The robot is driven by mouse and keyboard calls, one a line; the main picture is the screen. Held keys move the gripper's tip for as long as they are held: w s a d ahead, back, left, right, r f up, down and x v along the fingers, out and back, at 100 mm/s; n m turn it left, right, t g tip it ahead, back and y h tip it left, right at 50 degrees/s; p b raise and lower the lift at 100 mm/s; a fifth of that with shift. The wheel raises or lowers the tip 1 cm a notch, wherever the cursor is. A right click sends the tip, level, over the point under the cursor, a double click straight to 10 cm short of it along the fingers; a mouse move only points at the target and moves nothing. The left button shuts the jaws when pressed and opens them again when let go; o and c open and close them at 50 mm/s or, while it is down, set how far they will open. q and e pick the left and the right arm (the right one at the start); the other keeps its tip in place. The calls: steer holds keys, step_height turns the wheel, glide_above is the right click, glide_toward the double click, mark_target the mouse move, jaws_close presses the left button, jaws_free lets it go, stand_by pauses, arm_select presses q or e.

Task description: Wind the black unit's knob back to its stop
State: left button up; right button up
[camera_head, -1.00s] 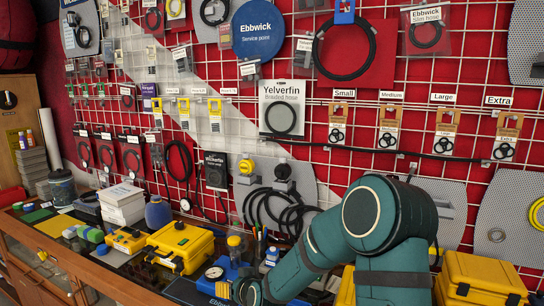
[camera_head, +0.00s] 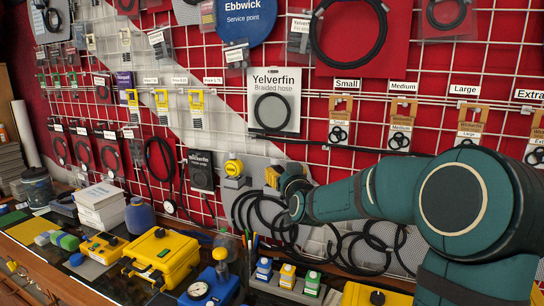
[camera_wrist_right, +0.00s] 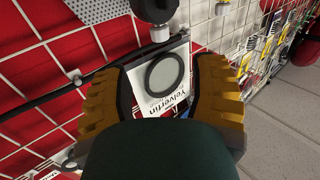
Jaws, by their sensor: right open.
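In the right wrist view the black unit's knob (camera_wrist_right: 155,9) shows at the top edge, with a pale fitting (camera_wrist_right: 160,33) below it. The knob is partly cut off by the frame. My right gripper (camera_wrist_right: 158,72) has its two ridged yellow fingers spread, with nothing held between them. The knob appears beyond the fingers, apart from them. In the head view my right gripper (camera_head: 273,176) is up at the wall panel, just right of the yellow-knobbed unit (camera_head: 234,168), and hides the black unit. My left gripper is not in view.
Black hoses (camera_head: 262,220) hang below the gripper. The Yelverfin hose card (camera_head: 273,101) hangs above it on the wire grid. Yellow case (camera_head: 160,256), blue gauge unit (camera_head: 209,287) and small bottles (camera_head: 288,275) stand on the bench below.

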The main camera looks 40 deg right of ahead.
mark_target(275, 161)
steer(key=p+x, duration=0.2)
steer(key=x, duration=1.1)
jaws_close()
